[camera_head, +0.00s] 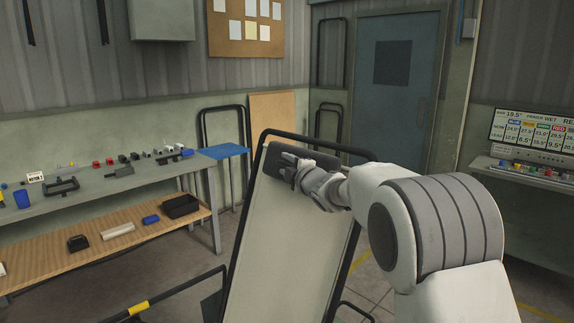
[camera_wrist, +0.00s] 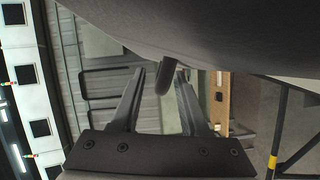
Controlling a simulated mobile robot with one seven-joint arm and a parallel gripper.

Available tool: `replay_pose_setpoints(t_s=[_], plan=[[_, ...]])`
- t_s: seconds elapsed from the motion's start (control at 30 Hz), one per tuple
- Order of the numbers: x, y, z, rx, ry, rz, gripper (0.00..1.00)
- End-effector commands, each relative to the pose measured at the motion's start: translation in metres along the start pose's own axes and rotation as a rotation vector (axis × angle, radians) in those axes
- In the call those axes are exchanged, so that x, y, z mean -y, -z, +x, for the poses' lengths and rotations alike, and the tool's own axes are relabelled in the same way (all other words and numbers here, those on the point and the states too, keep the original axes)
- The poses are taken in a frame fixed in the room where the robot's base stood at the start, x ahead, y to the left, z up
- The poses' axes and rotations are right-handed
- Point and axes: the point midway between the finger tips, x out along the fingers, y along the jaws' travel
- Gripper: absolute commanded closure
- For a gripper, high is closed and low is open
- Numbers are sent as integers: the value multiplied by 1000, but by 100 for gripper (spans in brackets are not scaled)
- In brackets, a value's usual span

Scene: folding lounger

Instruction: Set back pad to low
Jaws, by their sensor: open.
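The lounger's back pad (camera_head: 285,235) is a pale panel in a black tube frame, standing steeply raised in the head view. A dark head cushion (camera_head: 318,166) lies across its top. A broad dark grey surface (camera_wrist: 210,30), apparently the cushion, fills the top of that view.
A black rail with a yellow band (camera_head: 138,308) runs low at the left front. A grey workbench (camera_head: 110,180) with small parts and a wooden lower shelf stands at the left. A screen (camera_head: 530,132) is at the right.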

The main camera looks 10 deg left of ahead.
Motion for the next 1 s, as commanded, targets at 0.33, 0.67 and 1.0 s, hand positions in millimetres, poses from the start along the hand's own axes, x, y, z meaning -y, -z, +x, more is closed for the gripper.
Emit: replay_pose_setpoints(t_s=[0.33, 0.67, 1.0], plan=[[0, 0, 0, 0, 0, 0, 82], [0, 0, 0, 0, 0, 0, 100], [0, 0, 0, 0, -1, 0, 100]])
